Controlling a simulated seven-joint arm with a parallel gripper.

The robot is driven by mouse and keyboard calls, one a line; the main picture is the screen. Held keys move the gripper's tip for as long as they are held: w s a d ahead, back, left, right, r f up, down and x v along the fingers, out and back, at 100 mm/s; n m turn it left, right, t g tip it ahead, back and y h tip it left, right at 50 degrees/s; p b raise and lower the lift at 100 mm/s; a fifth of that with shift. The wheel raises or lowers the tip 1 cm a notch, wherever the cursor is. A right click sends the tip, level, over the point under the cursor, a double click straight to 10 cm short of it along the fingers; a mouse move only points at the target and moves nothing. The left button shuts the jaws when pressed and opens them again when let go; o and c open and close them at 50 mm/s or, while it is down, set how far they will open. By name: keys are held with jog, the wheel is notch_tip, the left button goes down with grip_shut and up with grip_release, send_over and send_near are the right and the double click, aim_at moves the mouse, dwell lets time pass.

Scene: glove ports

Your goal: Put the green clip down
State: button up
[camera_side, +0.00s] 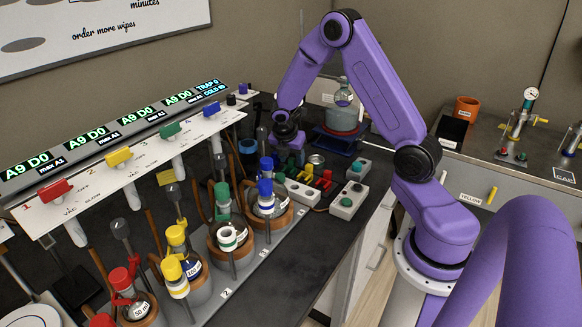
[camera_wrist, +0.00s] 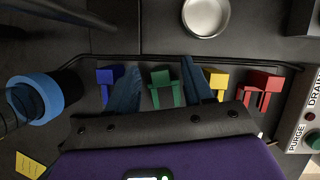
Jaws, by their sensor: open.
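The green clip (camera_wrist: 163,88) lies on the dark bench in the wrist view, in a row between a blue clip (camera_wrist: 110,80) and a yellow clip (camera_wrist: 216,84). A red clip (camera_wrist: 262,90) is at the right end of the row. My gripper (camera_wrist: 160,68) is open, with one finger on each side of the green clip in the picture. I see gaps between the fingers and the green clip, and nothing is held. In the side view my gripper hangs low over the bench, its fingertips mostly hidden.
A metal dish (camera_wrist: 206,16) and a blue-rimmed cylinder (camera_wrist: 38,98) lie near the row. A labelled button box (camera_wrist: 308,125) is at the right. In the side view, flasks with coloured caps (camera_side: 176,236) stand in a row before the coloured-valve panel (camera_side: 118,160).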

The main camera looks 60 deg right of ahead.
jog(key=shift+d+f, duration=0.2)
jog(key=shift+f, duration=0.3)
grip_shut()
jog(key=shift+r, duration=0.15)
